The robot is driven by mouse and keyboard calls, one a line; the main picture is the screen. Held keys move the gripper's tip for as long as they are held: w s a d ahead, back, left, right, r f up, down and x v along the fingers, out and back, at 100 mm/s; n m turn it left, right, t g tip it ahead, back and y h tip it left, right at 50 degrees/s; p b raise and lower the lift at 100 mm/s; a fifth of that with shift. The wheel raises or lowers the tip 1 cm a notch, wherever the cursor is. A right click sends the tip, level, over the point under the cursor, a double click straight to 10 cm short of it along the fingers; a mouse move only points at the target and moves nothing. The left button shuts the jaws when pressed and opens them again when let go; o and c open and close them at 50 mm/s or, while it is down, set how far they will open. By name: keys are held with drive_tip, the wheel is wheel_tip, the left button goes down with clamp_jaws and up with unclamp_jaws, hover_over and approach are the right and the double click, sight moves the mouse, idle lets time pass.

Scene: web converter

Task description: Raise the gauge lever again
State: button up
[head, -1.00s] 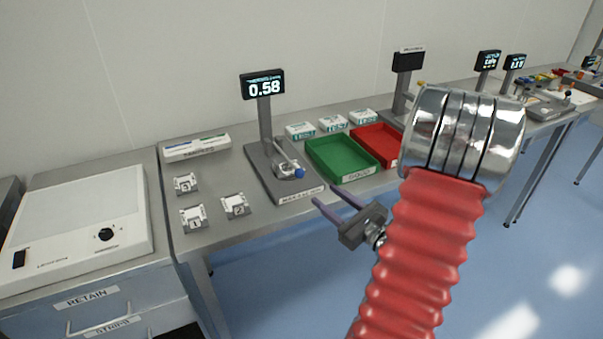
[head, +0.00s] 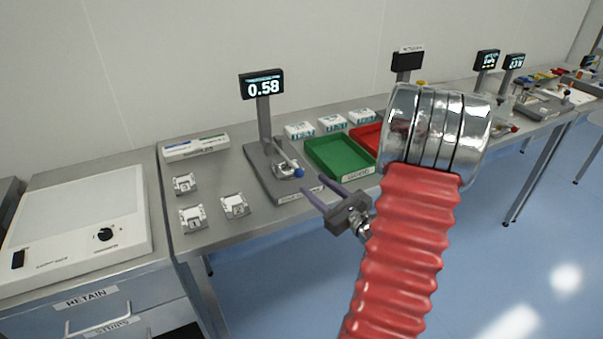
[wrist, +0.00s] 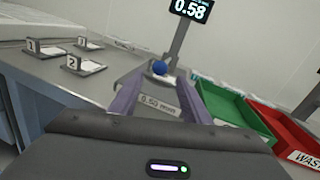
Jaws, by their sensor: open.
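The gauge (head: 258,187) stands on the bench, with a grey base and a post carrying a display (head: 262,85) that reads 0.58. Its lever ends in a blue knob (head: 299,172) that sits low over the front of the base. In the wrist view the blue knob (wrist: 160,68) shows ahead, between and beyond my fingers. My gripper (head: 323,189) is open and empty, in front of the bench edge and to the right of the knob, apart from it. It also shows in the wrist view (wrist: 158,100). What lies under the lever is too small to tell.
A green tray (head: 372,170) and a red tray (head: 362,131) stand right of the gauge, with small boxes (head: 332,123) behind them. Numbered holders (head: 235,206) sit to the left. My red arm hides part of the bench at right.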

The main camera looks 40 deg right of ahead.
sight(303, 174)
drive_tip(key=w, duration=0.8)
drive_tip(key=shift+w+d, duration=0.2)
drive_tip(key=shift+d, duration=0.15)
drive_tip(key=shift+c, duration=0.4)
clamp_jaws()
drive_tip(key=shift+s+d, duration=0.1)
drive_tip(key=shift+d, duration=0.35)
drive_tip(key=shift+a, duration=0.2)
drive_tip(key=shift+a+r, duration=0.1)
drive_tip(key=shift+r, duration=0.05)
